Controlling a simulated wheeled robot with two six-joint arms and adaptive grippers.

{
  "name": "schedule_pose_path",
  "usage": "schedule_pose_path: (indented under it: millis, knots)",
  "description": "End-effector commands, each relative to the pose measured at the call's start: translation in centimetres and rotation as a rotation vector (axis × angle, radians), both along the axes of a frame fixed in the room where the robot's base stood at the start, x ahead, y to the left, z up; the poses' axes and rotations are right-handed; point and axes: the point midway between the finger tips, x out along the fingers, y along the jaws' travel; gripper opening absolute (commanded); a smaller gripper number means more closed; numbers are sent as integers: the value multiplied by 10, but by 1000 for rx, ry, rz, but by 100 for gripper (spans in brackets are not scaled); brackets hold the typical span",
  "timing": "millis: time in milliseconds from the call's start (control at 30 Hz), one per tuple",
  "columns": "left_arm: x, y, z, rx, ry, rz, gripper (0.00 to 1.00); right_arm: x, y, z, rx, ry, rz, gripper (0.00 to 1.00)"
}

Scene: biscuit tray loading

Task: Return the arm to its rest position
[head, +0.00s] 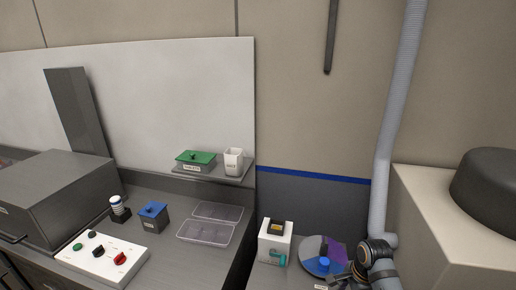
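My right arm comes in at the lower right, its joint with an orange ring beside the round disc. Dark parts that look like my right gripper (342,280) show at the bottom edge, small and partly cut off, close to the disc's front edge. I cannot tell whether its fingers are open or shut, or whether they hold anything. My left gripper is not in view. A clear plastic tray (182,236) lies on the grey counter, with a clear lid or second tray (218,204) behind it. No biscuits can be made out.
The round disc (309,245) with grey, purple and blue parts carries a blue knob. Left of it stands a white box (264,243). A white control panel (75,262), blue-lidded box (153,217), grey oven-like box (60,185), and shelf with green-lidded box (196,158) and white cup (233,160) stand left.

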Motion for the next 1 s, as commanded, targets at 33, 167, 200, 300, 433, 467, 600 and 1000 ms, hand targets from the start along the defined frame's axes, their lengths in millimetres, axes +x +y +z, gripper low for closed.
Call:
schedule_pose_path:
  millis: [33,167,200,300,433,467,600,1000]
  knots:
    - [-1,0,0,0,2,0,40,-10,2,-6,-14,-10,64,47]
    - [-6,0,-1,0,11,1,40,-36,8,-15,-63,-54,279,47]
    - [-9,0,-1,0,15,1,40,-44,10,-18,-80,-67,351,47]
    - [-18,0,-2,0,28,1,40,-67,14,-21,-126,-99,536,47]
    - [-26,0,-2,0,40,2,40,-97,19,-20,-190,-135,775,47]
    - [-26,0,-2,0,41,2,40,-103,20,-19,-205,-142,827,47]
    - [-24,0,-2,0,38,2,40,-131,23,-12,-277,-169,1056,47]
    - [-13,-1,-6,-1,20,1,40,-179,22,-3,-430,-182,1506,47]
